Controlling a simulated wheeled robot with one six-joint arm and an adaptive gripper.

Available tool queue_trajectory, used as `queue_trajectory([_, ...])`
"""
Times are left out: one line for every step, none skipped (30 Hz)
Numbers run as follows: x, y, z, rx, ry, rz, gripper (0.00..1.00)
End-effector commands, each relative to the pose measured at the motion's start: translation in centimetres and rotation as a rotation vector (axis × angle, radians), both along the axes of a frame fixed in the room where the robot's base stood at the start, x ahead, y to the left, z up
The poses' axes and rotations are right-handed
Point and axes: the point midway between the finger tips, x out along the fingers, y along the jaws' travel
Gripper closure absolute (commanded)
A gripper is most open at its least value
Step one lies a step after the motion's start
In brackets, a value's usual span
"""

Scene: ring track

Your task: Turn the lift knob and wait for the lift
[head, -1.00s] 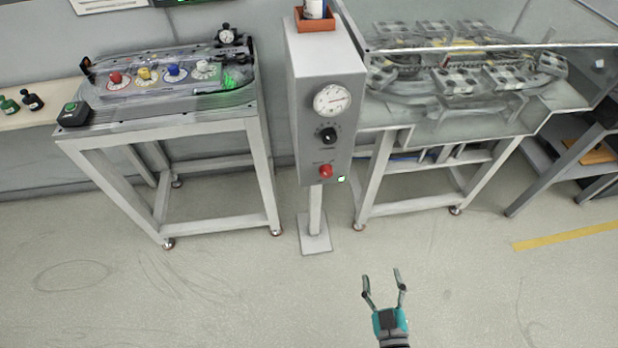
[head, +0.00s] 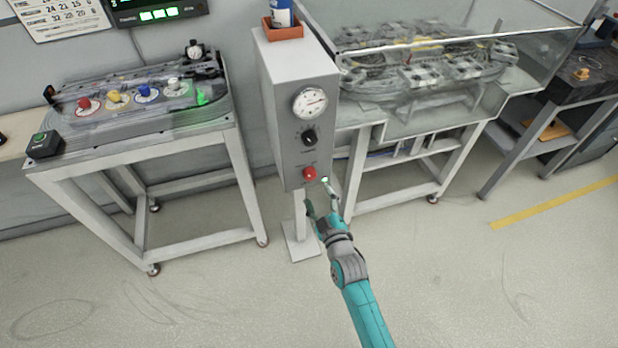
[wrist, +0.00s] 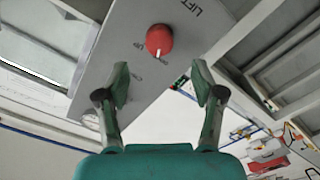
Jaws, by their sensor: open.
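The lift knob (head: 309,173) is a red round knob low on the front of a grey control column (head: 277,120). In the wrist view the red knob (wrist: 159,40) has a white pointer line and "LIFT" printed beside it on the panel. My gripper (head: 317,194) is open and empty, just below and in front of the knob. In the wrist view my gripper (wrist: 159,75) has its fingers spread, with the knob beyond the gap between them and apart from both. A small lit lamp (head: 325,180) shows beside the knob.
A black knob (head: 309,137) and a round gauge (head: 310,103) sit above the red knob. A blue can in an orange tray (head: 283,32) tops the column. A workbench (head: 140,130) stands left, a glass-guarded track table (head: 430,110) right. The floor in front is clear.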

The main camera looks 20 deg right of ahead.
Motion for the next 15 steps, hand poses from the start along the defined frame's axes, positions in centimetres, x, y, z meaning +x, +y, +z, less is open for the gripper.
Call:
queue_trajectory([1.0,0.0,0.1,0.001,-0.001,0.0,0.32])
queue_trajectory([1.5,0.0,0.1,0.002,-0.001,0.0,0.32])
queue_trajectory([2.2,0.0,0.1,0.001,-0.002,0.0,0.32])
queue_trajectory([2.7,0.0,0.1,0.001,-0.002,0.0,0.32])
queue_trajectory([3.2,0.0,0.1,0.002,-0.002,0.0,0.32])
queue_trajectory([3.9,0.0,0.1,0.002,-0.002,0.0,0.32])
queue_trajectory([4.3,0.0,0.1,0.002,-0.001,0.0,0.32])
queue_trajectory([4.8,0.0,0.1,0.003,-0.002,0.0,0.32])
queue_trajectory([5.4,0.0,0.1,0.001,-0.002,0.0,0.32])
queue_trajectory([5.7,0.0,0.1,0.002,-0.001,0.0,0.32])
queue_trajectory([6.1,0.0,0.1,0.003,-0.001,0.0,0.32])
queue_trajectory([6.5,0.0,0.0,0.002,-0.001,0.001,0.32])
queue_trajectory([6.8,0.0,0.0,0.001,-0.001,0.001,0.32])
queue_trajectory([7.1,0.0,0.0,0.002,-0.001,0.001,0.32])
queue_trajectory([7.3,0.0,0.0,0.003,-0.001,0.001,0.32])
